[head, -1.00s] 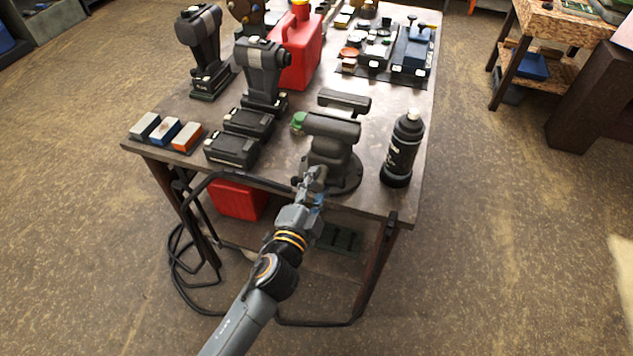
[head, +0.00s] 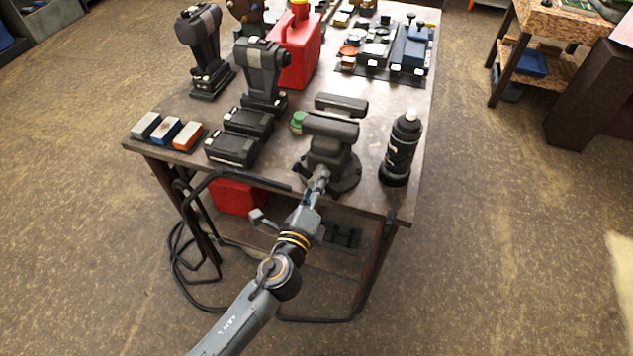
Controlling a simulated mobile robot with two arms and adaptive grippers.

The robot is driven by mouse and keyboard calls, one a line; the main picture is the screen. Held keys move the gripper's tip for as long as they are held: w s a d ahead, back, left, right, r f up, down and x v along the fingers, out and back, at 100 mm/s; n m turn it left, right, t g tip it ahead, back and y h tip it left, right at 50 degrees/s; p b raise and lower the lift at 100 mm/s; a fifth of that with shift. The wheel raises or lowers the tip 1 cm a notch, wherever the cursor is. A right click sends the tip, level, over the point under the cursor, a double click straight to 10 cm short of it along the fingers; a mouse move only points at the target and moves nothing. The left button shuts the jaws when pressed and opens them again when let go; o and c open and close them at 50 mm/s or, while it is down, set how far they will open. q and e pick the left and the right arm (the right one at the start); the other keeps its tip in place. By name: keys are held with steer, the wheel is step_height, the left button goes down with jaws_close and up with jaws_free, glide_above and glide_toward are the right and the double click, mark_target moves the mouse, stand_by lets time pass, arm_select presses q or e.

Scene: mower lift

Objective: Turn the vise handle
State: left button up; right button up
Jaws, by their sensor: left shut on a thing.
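The dark grey vise (head: 332,127) is mounted at the front edge of the workbench, its two jaw blocks apart. My left gripper (head: 319,184) comes up from below and is at the front of the vise, under its front jaw. It is shut on the vise handle, which it mostly covers, so the handle's angle is hard to tell. A small green part (head: 298,122) shows at the left side of the vise. My right gripper is not in view.
Black battery packs (head: 233,149), cordless tools and a red canister (head: 298,55) stand left and behind. A black hose hangs at the front left edge.

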arm_select(q)
steer(key=m+p, duration=0.1)
steer(key=m, duration=0.5)
steer(key=shift+f, duration=0.1)
steer(key=m+p, duration=0.1)
steer(key=m, duration=0.3)
steer(key=shift+a+m+p, duration=0.1)
steer(key=shift+m+p, duration=0.2)
steer(key=shift+p, duration=0.05)
steer(key=shift+f+m+t+p, duration=0.1)
steer(key=shift+m+t+p, duration=0.25)
steer(key=shift+m, duration=1.05)
steer(key=o, duration=1.2)
steer(key=v, duration=1.2)
